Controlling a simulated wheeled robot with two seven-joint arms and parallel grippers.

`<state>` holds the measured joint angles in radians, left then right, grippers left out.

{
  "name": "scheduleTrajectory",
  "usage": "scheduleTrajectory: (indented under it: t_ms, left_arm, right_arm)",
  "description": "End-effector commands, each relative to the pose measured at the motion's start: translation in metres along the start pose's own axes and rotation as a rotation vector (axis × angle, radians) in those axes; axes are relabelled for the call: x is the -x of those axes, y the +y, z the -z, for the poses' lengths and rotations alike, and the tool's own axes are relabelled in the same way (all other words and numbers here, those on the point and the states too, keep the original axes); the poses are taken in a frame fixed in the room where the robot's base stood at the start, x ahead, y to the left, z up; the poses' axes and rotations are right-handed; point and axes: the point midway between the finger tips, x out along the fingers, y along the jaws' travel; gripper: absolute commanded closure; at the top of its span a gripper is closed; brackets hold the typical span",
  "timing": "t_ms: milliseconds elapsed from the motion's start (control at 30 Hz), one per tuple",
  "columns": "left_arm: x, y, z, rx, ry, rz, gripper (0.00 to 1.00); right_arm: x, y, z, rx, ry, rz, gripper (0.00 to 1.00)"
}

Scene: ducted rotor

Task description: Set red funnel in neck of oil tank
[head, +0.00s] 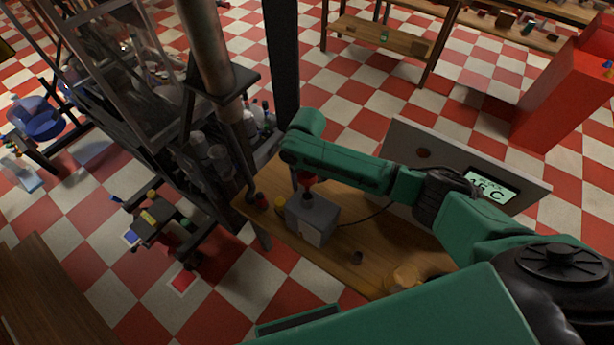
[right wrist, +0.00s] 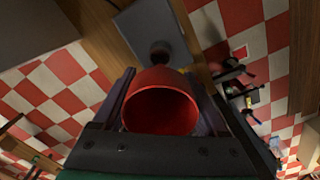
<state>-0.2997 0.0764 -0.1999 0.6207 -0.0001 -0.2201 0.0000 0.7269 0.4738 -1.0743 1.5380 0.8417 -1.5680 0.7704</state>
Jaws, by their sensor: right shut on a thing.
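The red funnel (head: 309,180) is a small red cone-like piece over the oil tank. In the right wrist view the funnel (right wrist: 162,108) has its wide round mouth toward the camera, between the two fingers. My right gripper (head: 305,183) is shut on it. The oil tank (head: 313,221) is a grey box with a dark neck (head: 307,195) on top. In the right wrist view the grey tank (right wrist: 140,27) and its dark neck (right wrist: 159,52) lie just beyond the funnel. I cannot tell whether the funnel's tip touches or enters the neck. My left gripper is out of view.
The tank stands on a wooden bench (head: 345,258) with a dark cable beside it. A grey panel with a lit display (head: 492,186) stands behind, under my right arm. A dark metal frame rises left.

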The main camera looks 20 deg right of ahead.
Motion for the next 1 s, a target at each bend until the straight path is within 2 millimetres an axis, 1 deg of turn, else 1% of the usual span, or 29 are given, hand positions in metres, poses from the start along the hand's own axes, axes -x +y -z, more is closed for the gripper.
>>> scheduleTrajectory:
  t_ms: [33, 267, 333, 500, 700, 1000]
  left_arm:
    - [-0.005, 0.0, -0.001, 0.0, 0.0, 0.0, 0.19]
    - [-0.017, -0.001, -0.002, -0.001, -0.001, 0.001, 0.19]
    - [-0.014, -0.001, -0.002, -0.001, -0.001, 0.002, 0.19]
    - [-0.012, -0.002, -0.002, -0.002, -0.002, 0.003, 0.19]
    - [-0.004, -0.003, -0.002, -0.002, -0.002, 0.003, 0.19]
    - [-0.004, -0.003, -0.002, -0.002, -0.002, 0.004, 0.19]
  right_arm:
    - [-0.008, -0.001, 0.0, 0.0, 0.0, 0.001, 0.79]
    - [-0.032, -0.001, 0.0, 0.001, 0.0, 0.001, 0.79]
    - [-0.028, -0.001, 0.0, 0.001, 0.002, 0.001, 0.79]
    - [-0.027, 0.0, 0.0, 0.001, 0.001, 0.001, 0.79]
    - [-0.025, 0.0, -0.001, 0.0, 0.0, 0.001, 0.79]
    - [-0.028, 0.0, -0.001, 0.0, 0.001, 0.001, 0.79]
